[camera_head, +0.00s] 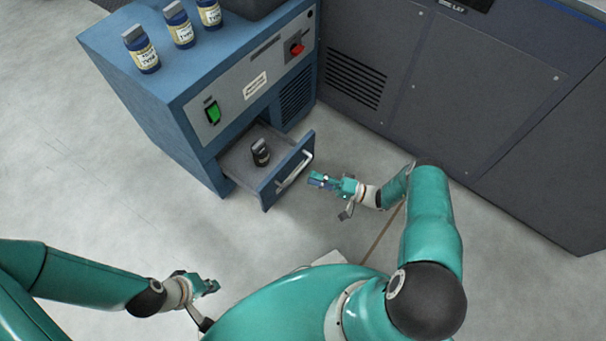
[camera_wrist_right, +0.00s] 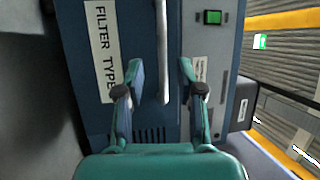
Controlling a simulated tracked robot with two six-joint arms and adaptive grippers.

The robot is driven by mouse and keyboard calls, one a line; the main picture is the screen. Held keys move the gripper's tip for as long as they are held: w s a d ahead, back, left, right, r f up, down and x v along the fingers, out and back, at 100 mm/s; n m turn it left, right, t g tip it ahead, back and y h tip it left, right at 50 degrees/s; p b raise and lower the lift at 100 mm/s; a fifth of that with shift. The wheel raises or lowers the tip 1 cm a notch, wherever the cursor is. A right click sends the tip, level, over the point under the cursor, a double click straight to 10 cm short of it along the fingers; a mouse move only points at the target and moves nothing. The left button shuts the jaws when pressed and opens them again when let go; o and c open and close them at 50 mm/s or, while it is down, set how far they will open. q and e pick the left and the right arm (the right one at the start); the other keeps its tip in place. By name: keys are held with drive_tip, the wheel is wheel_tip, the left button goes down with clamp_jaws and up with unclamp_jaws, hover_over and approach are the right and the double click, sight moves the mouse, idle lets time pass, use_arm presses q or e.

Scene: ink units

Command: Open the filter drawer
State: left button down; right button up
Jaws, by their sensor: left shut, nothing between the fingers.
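The filter drawer (camera_head: 269,196) stands pulled out from the blue cabinet in the head view. A dark bottle (camera_head: 261,153) stands inside it. Its pale bar handle (camera_head: 295,170) runs along the drawer front. My right gripper (camera_head: 319,180) is just in front of the handle. In the right wrist view the open fingers of my right gripper (camera_wrist_right: 161,68) point at the drawer front, and the handle (camera_wrist_right: 163,45) shows between them, seemingly untouched. A "FILTER TYPE" label (camera_wrist_right: 105,50) is beside it. My left gripper (camera_head: 211,286) is shut and empty above the floor at lower left.
The blue cabinet (camera_head: 145,130) carries several blue bottles (camera_head: 181,30) on top. Its front has a green switch (camera_head: 212,112) and a red knob (camera_head: 297,49). A large dark grey machine (camera_head: 470,80) stands to the right. Floor in front of the drawer is clear.

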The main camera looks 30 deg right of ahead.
drive_tip(key=v, duration=0.5)
drive_tip(key=shift+s+d+f, duration=0.1)
drive_tip(key=shift+s, duration=0.2)
